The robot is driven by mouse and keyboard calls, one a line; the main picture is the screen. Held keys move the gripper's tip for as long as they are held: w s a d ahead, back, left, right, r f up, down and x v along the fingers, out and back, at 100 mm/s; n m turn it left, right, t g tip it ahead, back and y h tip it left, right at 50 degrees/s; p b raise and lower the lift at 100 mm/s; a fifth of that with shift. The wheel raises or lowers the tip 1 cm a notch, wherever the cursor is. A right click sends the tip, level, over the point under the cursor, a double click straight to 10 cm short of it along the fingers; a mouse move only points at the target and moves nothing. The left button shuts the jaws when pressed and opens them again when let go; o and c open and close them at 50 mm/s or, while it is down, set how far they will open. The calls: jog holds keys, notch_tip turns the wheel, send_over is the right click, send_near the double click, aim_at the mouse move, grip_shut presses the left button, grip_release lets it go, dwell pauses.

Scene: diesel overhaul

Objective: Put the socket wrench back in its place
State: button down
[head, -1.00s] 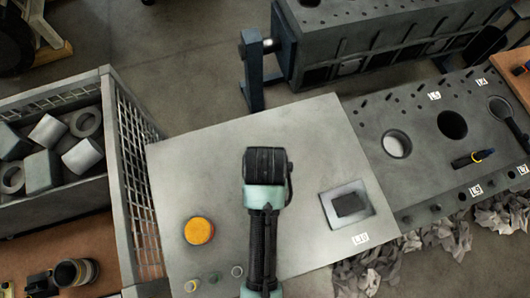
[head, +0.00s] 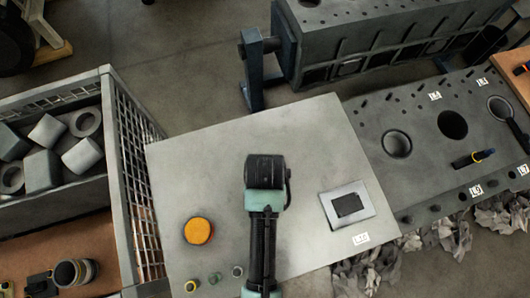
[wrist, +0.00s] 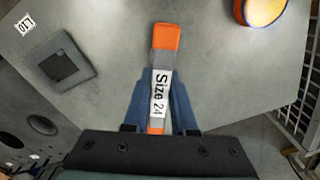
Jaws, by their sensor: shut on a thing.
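A grey bar-shaped tool with orange ends and a white "Size 24" label, which appears to be the socket wrench (wrist: 165,38), shows in the wrist view. My gripper (wrist: 160,82) is shut on it, with a blue finger on each side. The tool points away from my gripper, over the grey tabletop (wrist: 215,70). In the head view my gripper and the tool are hidden under my arm. I cannot tell which spot is the wrench's own place.
A square plate with a dark block (head: 348,204) lies by the "L10" label on the tabletop's right. An orange-topped round item (head: 198,231) and several small rings are at left. A mesh crate (head: 128,180) borders the left; a holed engine block (head: 425,150) stands right.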

jog(key=shift+f, duration=0.1)
dwell(0.4)
jog(key=shift+f+b, duration=0.75)
jog(key=shift+f, duration=0.35)
jog(key=shift+c, duration=0.4)
grip_release()
jog(key=shift+r, duration=0.1)
notch_tip(320, 180, up, 2)
jog(key=shift+r+p, duration=0.2)
jog(key=shift+p, duration=0.65)
jog(key=shift+r, duration=3.3)
